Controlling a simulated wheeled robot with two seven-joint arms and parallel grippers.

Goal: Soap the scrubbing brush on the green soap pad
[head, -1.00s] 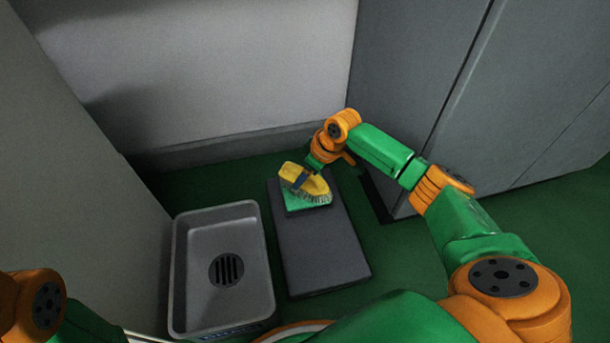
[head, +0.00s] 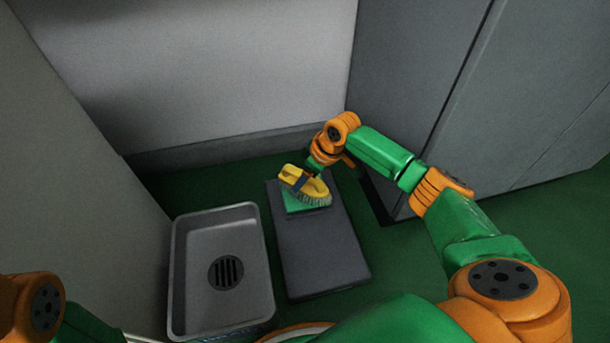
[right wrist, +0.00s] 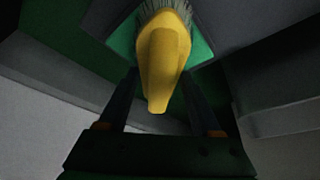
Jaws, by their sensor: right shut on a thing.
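The scrubbing brush (head: 311,185) has a yellow body and grey bristles facing down. It also shows in the right wrist view (right wrist: 163,60), between the dark fingers. My right gripper (head: 302,182) is shut on the brush's yellow handle. The green soap pad (head: 297,205) lies under the brush, at the far end of a dark grey board. The bristles are over the pad and seem to touch it, though the contact is partly hidden. My left arm (head: 40,308) shows only at the lower left edge; its gripper is out of view.
The dark grey board (head: 320,255) lies on the green floor, its near part bare. A grey tray with a round drain grille (head: 178,270) stands left of it. Grey walls (head: 200,70) close off the back and left; a grey cabinet (head: 500,100) stands at right.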

